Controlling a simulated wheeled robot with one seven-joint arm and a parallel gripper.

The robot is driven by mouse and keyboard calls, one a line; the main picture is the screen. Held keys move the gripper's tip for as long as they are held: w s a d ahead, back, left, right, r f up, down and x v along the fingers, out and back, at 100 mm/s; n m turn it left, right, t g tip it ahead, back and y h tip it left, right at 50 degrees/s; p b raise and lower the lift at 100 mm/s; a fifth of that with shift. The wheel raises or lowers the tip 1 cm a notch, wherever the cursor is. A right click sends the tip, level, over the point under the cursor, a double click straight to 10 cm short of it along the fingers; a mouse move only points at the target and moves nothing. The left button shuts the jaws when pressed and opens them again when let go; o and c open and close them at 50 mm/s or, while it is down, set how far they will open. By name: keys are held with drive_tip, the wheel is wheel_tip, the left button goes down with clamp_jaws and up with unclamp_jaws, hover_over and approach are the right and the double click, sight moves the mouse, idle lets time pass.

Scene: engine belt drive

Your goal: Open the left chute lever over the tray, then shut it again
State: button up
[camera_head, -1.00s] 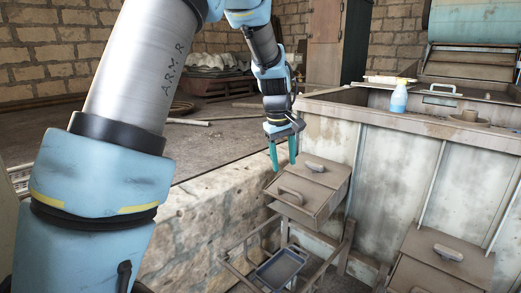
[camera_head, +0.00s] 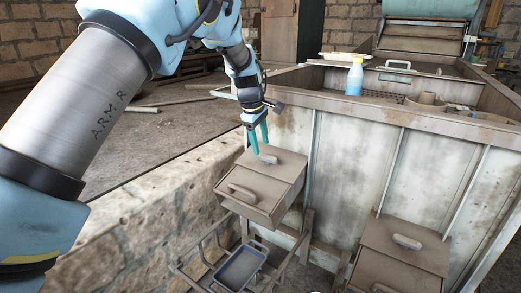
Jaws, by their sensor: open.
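The left chute (camera_head: 262,180) is a brown metal box on the side of the large bin. The chute looks closed. The blue-grey tray (camera_head: 240,268) sits below it on a metal rack. My gripper (camera_head: 259,147) has teal fingers pointing down, open and empty. Its fingertips are just above and left of the top handle in the picture; I cannot tell whether they touch it.
A similar right chute (camera_head: 400,255) with its own handle is at the lower right. The bin's rim (camera_head: 400,117) rises behind, with a blue bottle (camera_head: 355,77) at it. A low stone wall (camera_head: 140,230) runs on the left.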

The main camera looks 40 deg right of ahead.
sight(263, 155)
drive_tip(key=shift+p+x, duration=0.35)
drive_tip(key=shift+x, duration=1.85)
drive_tip(key=shift+c, duration=0.2)
clamp_jaws()
